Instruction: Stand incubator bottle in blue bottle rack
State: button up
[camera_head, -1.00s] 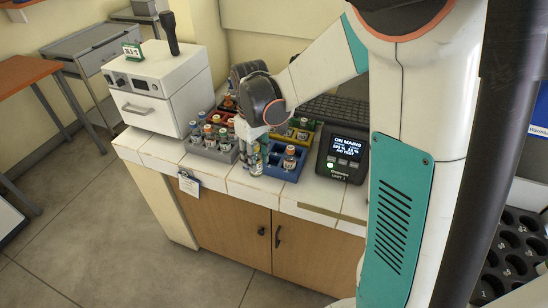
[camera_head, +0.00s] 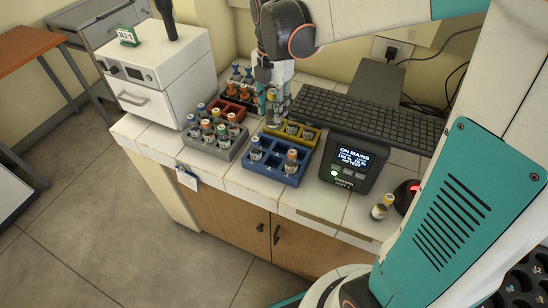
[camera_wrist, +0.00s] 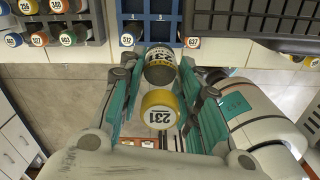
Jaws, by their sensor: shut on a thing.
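The incubator bottle (camera_wrist: 160,108) has a yellow cap and a white top marked 231. My gripper (camera_head: 272,100) is shut on it; the bottle also shows between the fingers in the head view. In the head view it lies behind the blue rack's picture area, by the left end of the yellow rack; its exact height is unclear. The blue bottle rack (camera_head: 276,172) stands at the counter front. It holds one bottle (camera_head: 256,150) at the left and an orange-capped one (camera_head: 291,160) at the right, with empty cells between and around them. The rack's edge shows at the wrist view's top (camera_wrist: 165,41).
A grey rack (camera_head: 222,152) with several bottles stands left of the blue rack. Red (camera_head: 240,103) and yellow (camera_head: 318,137) racks lie behind. A display unit (camera_head: 350,165) is close on the right.

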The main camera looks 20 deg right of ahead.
notch_tip(320, 180, down, 20)
jog(key=b, duration=0.6)
jog(key=shift+f, duration=0.1)
jog(key=o, duration=0.8)
